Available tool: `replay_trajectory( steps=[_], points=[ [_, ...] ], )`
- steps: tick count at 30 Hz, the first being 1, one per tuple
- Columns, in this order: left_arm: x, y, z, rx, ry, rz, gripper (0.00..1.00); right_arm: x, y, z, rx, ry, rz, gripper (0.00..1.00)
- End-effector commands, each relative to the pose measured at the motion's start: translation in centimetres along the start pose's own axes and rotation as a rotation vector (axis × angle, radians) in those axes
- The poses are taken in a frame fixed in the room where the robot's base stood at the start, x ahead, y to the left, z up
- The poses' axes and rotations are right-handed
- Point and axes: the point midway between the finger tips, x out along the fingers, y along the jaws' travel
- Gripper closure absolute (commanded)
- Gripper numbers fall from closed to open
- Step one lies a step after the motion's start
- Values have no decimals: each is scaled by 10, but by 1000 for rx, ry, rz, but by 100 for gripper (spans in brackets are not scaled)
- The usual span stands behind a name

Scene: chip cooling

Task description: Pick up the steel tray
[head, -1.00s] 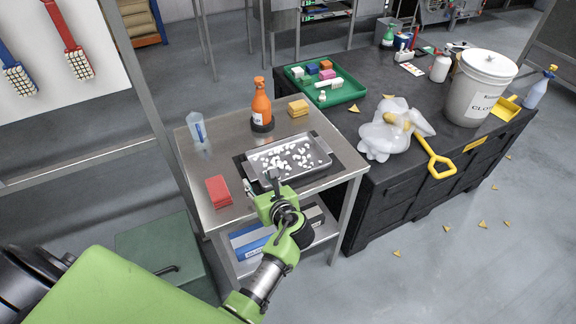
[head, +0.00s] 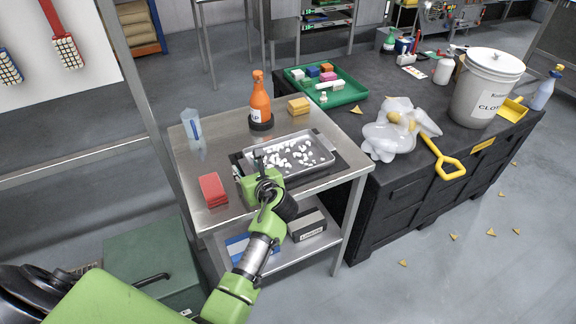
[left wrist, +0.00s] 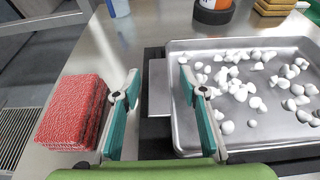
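The steel tray (head: 327,165) is a shallow metal pan with white pieces scattered in it. It lies on a dark mat (head: 337,172) on the steel cart's top. The tray also fills the right of the left wrist view (left wrist: 185,135), with a flat tab (left wrist: 159,88) at its left end. My left gripper (left wrist: 158,72) is open. Its fingers straddle the tab in that view, but I cannot tell whether they are down at its height. In the head view the left gripper (head: 258,158) is over the tray's left end and hides part of it. My right gripper is not in view.
A red block-like stack (head: 213,189) is left of the gripper on the cart. An orange bottle (head: 260,105) and yellow sponges (head: 299,106) stand behind the tray. A black workbench (head: 390,190) with a green tray (head: 350,95) stands to the right.

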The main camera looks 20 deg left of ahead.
Motion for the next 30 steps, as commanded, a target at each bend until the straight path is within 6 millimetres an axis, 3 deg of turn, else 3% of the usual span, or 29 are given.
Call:
replay_trajectory(
  steps=[10,11,15,30],
  points=[
    [6,0,0,0,1,0,61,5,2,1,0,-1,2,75],
    [6,0,0,0,1,0,64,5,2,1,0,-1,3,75],
    [6,0,0,0,1,0,100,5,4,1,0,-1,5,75],
    [2,0,10,-4,-5,-1,100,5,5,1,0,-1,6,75]
  ],
)
